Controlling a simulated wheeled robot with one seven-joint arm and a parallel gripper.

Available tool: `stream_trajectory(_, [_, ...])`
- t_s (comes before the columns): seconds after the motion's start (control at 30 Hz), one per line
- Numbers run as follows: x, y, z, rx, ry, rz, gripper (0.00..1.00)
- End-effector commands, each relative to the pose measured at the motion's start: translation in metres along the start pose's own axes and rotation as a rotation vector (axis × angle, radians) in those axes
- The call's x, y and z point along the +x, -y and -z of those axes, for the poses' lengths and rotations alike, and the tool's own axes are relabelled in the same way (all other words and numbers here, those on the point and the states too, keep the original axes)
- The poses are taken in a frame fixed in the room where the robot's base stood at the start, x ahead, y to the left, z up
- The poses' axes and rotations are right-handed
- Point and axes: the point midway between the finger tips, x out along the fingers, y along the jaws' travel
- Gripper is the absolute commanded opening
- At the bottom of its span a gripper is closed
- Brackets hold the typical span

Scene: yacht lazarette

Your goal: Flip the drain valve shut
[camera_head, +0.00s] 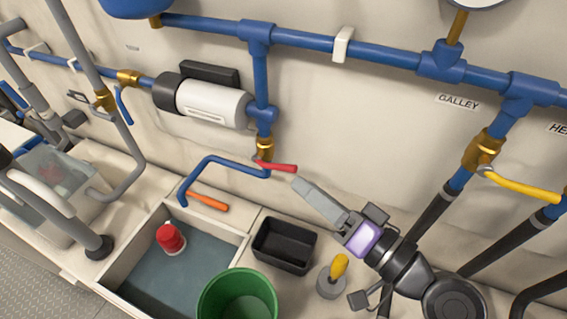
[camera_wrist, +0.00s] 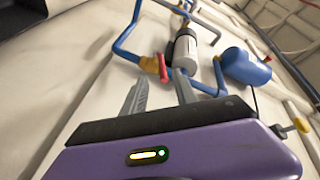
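A valve with a brass body (camera_head: 264,147) and a red lever (camera_head: 277,166) sits at the bottom of a vertical blue pipe. It appears to be the drain valve, though I see no label on it. The lever points right, roughly across the vertical pipe. My gripper (camera_head: 298,183) is just right of and below the lever's free end. In the wrist view my gripper's two fingers (camera_wrist: 158,82) are apart, with the red lever (camera_wrist: 163,67) just beyond and between their tips. I cannot tell whether they touch it.
A blue lever (camera_head: 124,106) is on another brass valve at left, and a yellow lever (camera_head: 525,187) is at right. Below stand a black bin (camera_head: 284,246), a green bucket (camera_head: 238,300) and a yellow-handled tool (camera_head: 339,267). A bent blue pipe (camera_head: 215,162) runs left.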

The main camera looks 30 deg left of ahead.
Motion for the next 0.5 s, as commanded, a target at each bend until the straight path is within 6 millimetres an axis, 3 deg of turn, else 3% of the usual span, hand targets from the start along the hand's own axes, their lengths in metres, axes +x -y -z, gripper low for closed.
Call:
stream_trajectory(0.17, [0.014,0.005,0.001,0.0,0.015,0.015,0.35])
stream_trajectory(0.5, [0.064,0.006,0.001,-0.001,0.013,0.014,0.35])
